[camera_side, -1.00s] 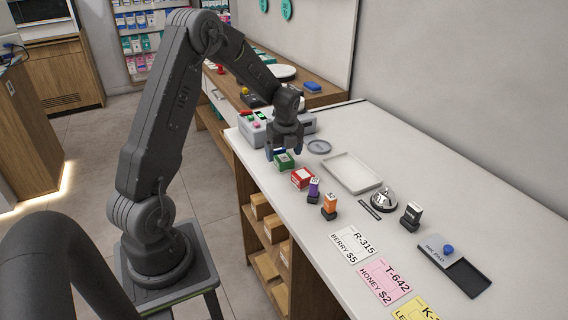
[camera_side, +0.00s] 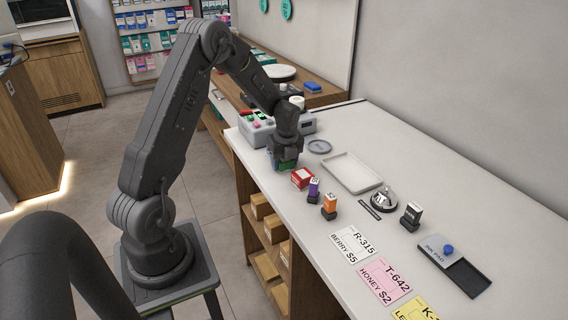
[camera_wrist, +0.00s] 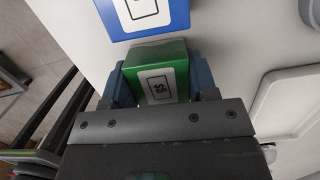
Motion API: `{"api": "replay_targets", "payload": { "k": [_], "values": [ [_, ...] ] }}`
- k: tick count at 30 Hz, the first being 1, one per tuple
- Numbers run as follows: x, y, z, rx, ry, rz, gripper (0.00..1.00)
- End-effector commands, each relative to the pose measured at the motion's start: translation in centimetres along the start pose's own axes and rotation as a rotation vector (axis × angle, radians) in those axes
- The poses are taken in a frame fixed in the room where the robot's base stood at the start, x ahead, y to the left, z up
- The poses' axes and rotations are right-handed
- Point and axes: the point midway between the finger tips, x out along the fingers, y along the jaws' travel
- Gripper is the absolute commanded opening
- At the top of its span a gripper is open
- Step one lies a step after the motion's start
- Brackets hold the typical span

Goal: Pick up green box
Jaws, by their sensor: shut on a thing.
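The green box (camera_wrist: 158,66) has a white label with a dark mark on its top. In the wrist view my gripper (camera_wrist: 158,76) has one blue finger on each side of it and is shut on it. In the side view my gripper (camera_side: 283,158) is low at the near-left end of the counter, and the green box (camera_side: 284,166) shows just under it, mostly hidden by the fingers. Whether the box touches the counter is hard to tell.
A blue box (camera_wrist: 140,14) stands close beyond the green one in the wrist view. A red box (camera_side: 302,178), a purple stamp (camera_side: 314,190) and an orange stamp (camera_side: 329,206) stand to the right. A white tray (camera_side: 352,187) lies behind them.

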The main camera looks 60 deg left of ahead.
Motion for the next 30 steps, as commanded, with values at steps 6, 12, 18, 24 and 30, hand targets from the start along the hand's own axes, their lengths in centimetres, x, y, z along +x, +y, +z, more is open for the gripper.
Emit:
{"api": "replay_targets", "payload": {
  "k": [6,12,18,24,30],
  "values": [
    [0.0,0.0,0.0,0.000,0.000,-0.001,0.28],
    [-0.3,0.0,0.1,0.000,-0.001,-0.001,0.28],
    [-2.1,-0.1,0.4,-0.001,-0.002,-0.004,0.28],
    [-5.1,1.7,1.7,-0.007,-0.002,-0.002,0.28],
    [-7.5,5.8,4.0,-0.007,-0.003,-0.003,0.28]
  ]
}}
